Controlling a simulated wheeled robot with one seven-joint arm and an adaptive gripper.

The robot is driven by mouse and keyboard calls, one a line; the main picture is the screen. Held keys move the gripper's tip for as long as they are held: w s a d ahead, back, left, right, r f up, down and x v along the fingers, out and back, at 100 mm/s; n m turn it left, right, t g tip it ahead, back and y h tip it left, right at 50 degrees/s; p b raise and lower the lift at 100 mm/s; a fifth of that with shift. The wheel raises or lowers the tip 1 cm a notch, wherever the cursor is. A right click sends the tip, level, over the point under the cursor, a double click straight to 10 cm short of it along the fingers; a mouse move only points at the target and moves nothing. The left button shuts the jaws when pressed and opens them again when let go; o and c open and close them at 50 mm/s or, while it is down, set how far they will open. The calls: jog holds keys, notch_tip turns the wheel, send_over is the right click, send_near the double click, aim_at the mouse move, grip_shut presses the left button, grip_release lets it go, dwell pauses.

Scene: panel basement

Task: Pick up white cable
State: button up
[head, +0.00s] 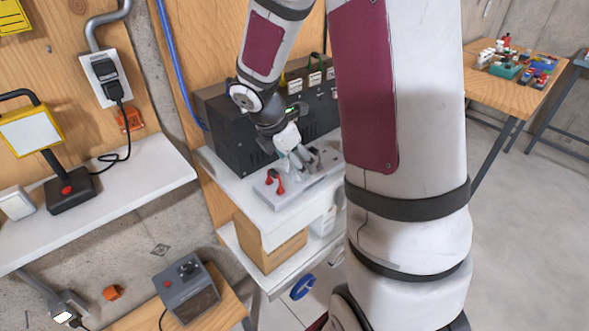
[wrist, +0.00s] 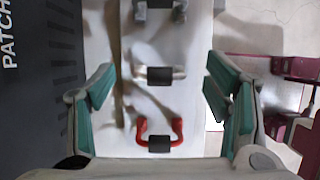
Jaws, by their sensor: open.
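The white cable (wrist: 178,74) is a short pale loop with a dark block at its middle. It lies on the light panel at the centre of the wrist view, between a red cable (wrist: 177,128) below it and a grey one (wrist: 140,12) at the top edge. My gripper (wrist: 160,70) is open, its teal-padded fingers on either side of the white cable, with clear gaps. In the head view my gripper (head: 300,157) is over the panel just behind the red cable (head: 274,180). There the white cable cannot be made out clearly behind the fingers.
A dark box (head: 228,130) stands close behind the panel; its lettered face (wrist: 30,90) fills the wrist view's left side. The panel rests on a white shelf (head: 235,190). A cardboard box (head: 262,243) sits below. A wooden table (head: 515,95) is at the far right.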

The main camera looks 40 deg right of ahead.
jog(key=shift+x, duration=0.8)
jog(key=shift+c, duration=0.2)
jog(key=c, duration=1)
jog(key=shift+c, duration=0.2)
jog(key=shift+r, duration=0.1)
